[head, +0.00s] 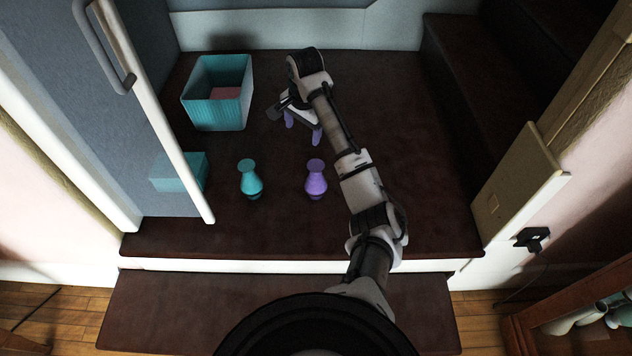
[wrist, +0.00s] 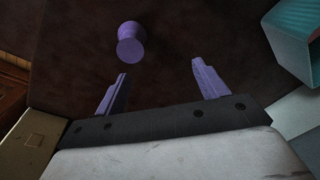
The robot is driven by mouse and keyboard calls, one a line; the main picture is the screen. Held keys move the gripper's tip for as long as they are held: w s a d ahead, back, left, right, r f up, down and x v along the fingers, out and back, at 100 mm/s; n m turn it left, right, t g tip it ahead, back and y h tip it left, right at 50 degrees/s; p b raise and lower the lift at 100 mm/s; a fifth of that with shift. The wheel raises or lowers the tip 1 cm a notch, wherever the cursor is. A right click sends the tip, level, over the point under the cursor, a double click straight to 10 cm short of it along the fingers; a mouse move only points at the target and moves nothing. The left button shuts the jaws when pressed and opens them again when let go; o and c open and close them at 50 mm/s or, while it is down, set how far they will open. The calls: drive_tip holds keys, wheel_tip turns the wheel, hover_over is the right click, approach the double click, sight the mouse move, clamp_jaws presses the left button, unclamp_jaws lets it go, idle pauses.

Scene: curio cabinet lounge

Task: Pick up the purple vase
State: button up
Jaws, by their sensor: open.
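The purple vase (head: 316,180) stands upright on the dark brown floor of the landing, right of a teal vase (head: 251,179). In the wrist view the purple vase (wrist: 131,42) shows its round top, beyond the fingertips and nearer the left finger. My gripper (head: 303,132) is open and empty, with two purple fingers apart. It is above and behind the vase in the head view, not touching it. In the wrist view my gripper (wrist: 160,70) has only bare floor between its fingertips.
A teal open bin (head: 217,95) with something pink inside stands at the back left. A teal box (head: 179,172) is partly behind the open door (head: 140,110). Dark stairs (head: 450,100) rise at the right. The floor around the vase is mostly clear.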

sight(316, 165)
drive_tip(key=shift+m+g+h, duration=0.3)
drive_tip(key=shift+m+g, duration=0.4)
drive_tip(key=d+f+b, duration=0.1)
drive_tip(key=f, duration=0.2)
drive_tip(key=s+d+f+b, duration=0.1)
drive_tip(key=f+b, duration=0.1)
drive_tip(key=f, duration=0.1)
drive_tip(key=d+f+b, duration=0.1)
drive_tip(key=f+b, duration=0.1)
drive_tip(key=f, duration=0.1)
drive_tip(key=shift+s+d+f, duration=0.1)
drive_tip(key=shift+s+d, duration=0.15)
drive_tip(key=shift+d, duration=0.1)
drive_tip(key=shift+s+a+f+b, duration=0.15)
drive_tip(key=shift+f+b, duration=0.15)
drive_tip(key=shift+f, duration=0.65)
drive_tip(key=shift+s+d+f+b, duration=0.1)
drive_tip(key=shift+f+b, duration=0.25)
drive_tip(key=shift+f, duration=0.65)
drive_tip(key=shift+s+a+f+b, duration=0.15)
drive_tip(key=shift+f+b, duration=0.15)
drive_tip(key=shift+f, duration=0.65)
drive_tip(key=c, duration=1.5)
drive_tip(key=shift+r, duration=0.1)
